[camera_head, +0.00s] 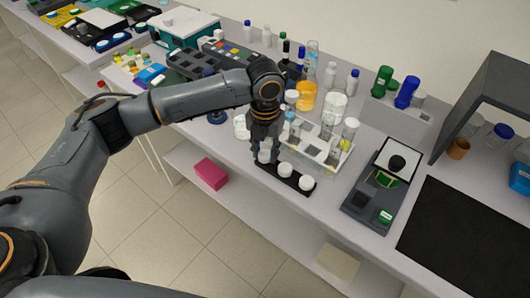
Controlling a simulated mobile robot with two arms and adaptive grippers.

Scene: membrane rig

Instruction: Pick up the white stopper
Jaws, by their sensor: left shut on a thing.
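The white stopper (264,156) is at the left end of a small black holder (301,188) near the bench's front edge. Two more white stoppers, one in the middle (285,169) and one at the right end (306,183), sit in the same holder. My left gripper (264,147) points down over the left stopper and is shut on it. The fingers hide part of that stopper, and I cannot tell whether it is clear of the holder. My right gripper is not in view.
A pale rack (318,150) with capped glass tubes stands just behind the holder. A beaker of orange liquid (306,97) and several bottles stand further back. A grey device (361,207) and a black mat (464,240) lie to the right.

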